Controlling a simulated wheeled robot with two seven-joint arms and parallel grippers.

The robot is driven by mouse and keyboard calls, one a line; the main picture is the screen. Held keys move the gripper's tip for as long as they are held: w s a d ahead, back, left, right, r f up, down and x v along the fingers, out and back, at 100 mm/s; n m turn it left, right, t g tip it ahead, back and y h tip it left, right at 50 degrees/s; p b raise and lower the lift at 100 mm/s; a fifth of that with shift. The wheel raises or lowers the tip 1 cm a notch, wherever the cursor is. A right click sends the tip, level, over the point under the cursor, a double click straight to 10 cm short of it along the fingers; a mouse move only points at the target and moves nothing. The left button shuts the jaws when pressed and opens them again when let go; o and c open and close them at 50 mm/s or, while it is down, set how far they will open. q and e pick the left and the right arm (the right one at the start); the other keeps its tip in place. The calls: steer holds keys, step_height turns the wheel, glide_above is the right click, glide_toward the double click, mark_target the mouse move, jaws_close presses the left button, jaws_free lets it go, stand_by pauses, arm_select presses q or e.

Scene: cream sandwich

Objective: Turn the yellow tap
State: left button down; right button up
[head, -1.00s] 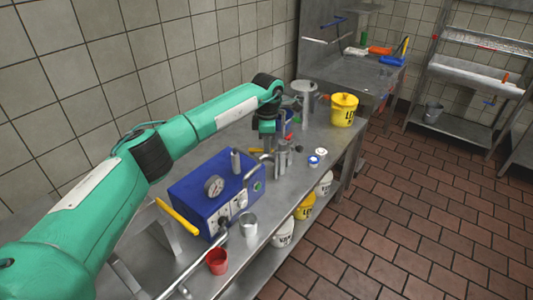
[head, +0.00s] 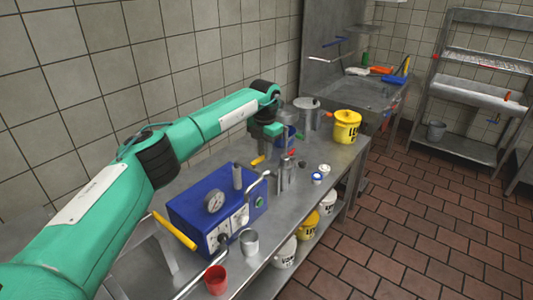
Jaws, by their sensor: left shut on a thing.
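A short yellow tap handle (head: 257,160) shows at the back of the steel table, behind the blue machine. My left gripper (head: 268,147) points down at it and is shut on its right end, though the arm partly hides the contact. A longer yellow lever (head: 174,230) sticks out at the left side of the blue machine (head: 205,205), apart from the gripper. My right gripper is not in view.
Steel cylinders (head: 286,172) and a bent pipe stand right of the gripper. A yellow bucket (head: 347,127) stands at the far end of the table (head: 325,150). A red cup (head: 216,280) and a metal cup (head: 249,242) stand near the front edge.

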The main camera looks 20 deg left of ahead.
arm_select(q)
steer(key=shift+w+a+r+n, duration=0.1)
steer(key=shift+a+n, duration=0.1)
steer(key=shift+n, duration=0.3)
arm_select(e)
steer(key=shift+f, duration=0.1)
arm_select(q)
steer(key=c, duration=1.4)
jaws_free()
steer(key=shift+o, duration=0.2)
